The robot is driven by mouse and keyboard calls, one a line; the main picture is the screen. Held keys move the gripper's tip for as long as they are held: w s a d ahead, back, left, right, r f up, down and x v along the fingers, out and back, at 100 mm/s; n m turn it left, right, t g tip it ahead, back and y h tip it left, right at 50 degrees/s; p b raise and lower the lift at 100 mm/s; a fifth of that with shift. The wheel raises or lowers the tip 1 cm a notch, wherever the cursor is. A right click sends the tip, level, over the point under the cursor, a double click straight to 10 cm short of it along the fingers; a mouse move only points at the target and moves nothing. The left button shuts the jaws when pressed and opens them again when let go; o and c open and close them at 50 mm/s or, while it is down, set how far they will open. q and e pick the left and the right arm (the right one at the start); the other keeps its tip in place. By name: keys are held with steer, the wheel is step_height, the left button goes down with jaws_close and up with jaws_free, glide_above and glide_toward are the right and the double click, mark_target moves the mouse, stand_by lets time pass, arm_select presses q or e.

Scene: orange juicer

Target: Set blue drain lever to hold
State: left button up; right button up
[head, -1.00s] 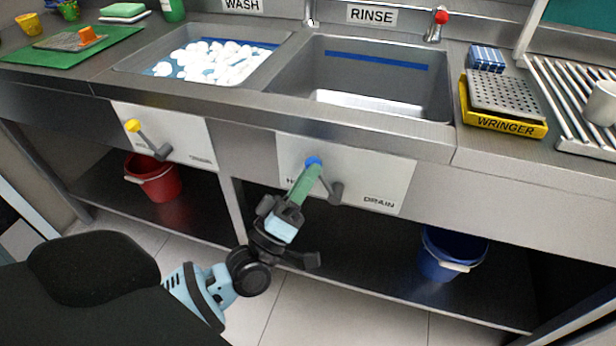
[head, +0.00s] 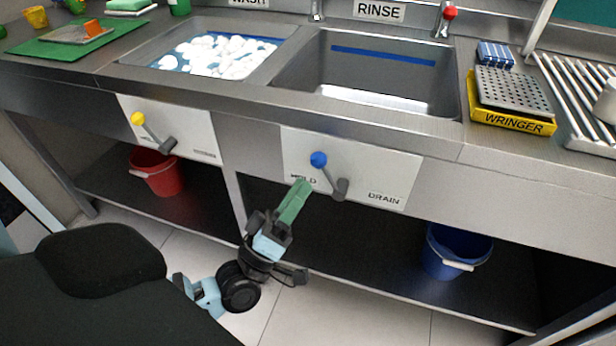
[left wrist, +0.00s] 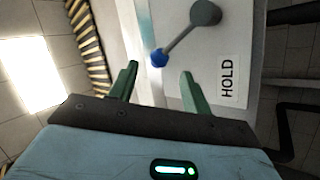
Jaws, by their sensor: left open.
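The blue-knobbed drain lever (head: 318,159) is on the white panel below the rinse sink. Its grey arm slants up and left from its pivot (head: 341,188), toward the HOLD side and away from the DRAIN label. My left gripper (head: 302,186) is open and empty, its green fingertips below and left of the knob, partly over the HOLD label. In the left wrist view the blue knob (left wrist: 158,58) shows beyond the gap between the open fingers (left wrist: 159,72), apparently clear of them. The HOLD label (left wrist: 229,79) is to its right. My right gripper is not in view.
A yellow-knobbed lever (head: 138,118) is on the left panel. The rinse sink (head: 370,75) looks empty; the wash sink (head: 215,57) holds white suds. A red bucket (head: 155,172) and a blue bucket (head: 455,252) stand on the lower shelf.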

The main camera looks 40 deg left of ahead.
arm_select(q)
steer(key=shift+v, duration=1.65)
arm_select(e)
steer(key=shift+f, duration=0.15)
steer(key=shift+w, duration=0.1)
